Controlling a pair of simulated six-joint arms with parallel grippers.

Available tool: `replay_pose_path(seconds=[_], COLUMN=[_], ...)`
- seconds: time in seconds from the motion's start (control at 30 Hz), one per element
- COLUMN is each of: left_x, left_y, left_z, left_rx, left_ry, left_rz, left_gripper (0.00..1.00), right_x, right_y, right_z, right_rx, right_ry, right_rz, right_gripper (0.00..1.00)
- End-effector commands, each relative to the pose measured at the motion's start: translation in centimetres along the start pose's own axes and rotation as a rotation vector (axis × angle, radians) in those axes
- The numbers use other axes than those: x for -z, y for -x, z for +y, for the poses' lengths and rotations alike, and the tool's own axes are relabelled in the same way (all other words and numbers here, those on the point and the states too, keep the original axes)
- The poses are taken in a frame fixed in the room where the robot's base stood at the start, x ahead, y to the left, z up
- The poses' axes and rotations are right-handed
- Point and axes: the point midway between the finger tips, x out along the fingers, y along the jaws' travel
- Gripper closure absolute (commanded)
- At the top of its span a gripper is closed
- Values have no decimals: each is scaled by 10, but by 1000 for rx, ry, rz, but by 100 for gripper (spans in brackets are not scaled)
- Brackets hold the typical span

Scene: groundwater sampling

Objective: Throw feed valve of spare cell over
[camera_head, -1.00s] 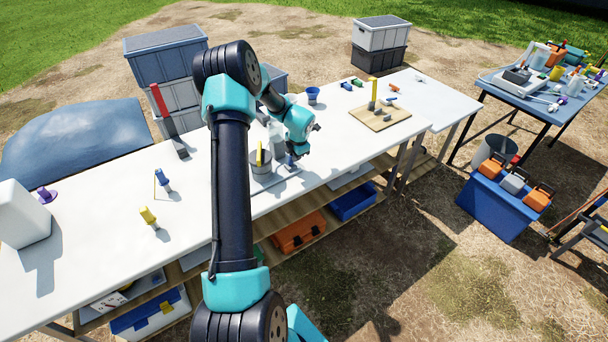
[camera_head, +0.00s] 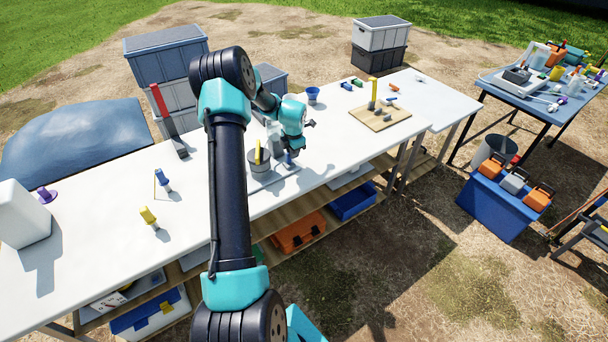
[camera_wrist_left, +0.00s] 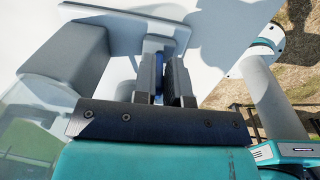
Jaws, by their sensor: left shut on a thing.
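A grey cylindrical cell (camera_head: 259,163) with a yellow upright piece (camera_head: 258,152) stands on a flat grey base plate (camera_head: 272,180) on the white table in the head view. A small blue handle (camera_head: 288,160) stands on the plate just right of the cell; I cannot tell for sure that it is the feed valve. My left gripper (camera_head: 291,150) is down over it. In the left wrist view my left gripper (camera_wrist_left: 164,75) is shut on the blue handle (camera_wrist_left: 158,66), which is mostly hidden between the fingers. My right gripper is not in view.
A red upright lever (camera_head: 160,101) stands behind left. A blue cup (camera_head: 312,95) is behind the gripper. A tan board (camera_head: 380,119) with a yellow upright and grey blocks lies to the right. Small blue (camera_head: 164,180) and yellow (camera_head: 149,216) pieces stand left. The table's front is clear.

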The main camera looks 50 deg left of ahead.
Motion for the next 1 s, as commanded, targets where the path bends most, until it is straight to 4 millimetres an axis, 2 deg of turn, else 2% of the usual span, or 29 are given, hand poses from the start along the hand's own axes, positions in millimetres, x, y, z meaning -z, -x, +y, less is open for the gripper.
replay_pose_path(seconds=[1.0], left_x=[0], left_y=[0], left_z=[7], left_rx=[49], left_ry=[1], left_rz=[-2], left_gripper=[100], right_x=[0], right_y=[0], right_z=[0], right_rx=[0], right_ry=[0], right_rz=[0], right_gripper=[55])
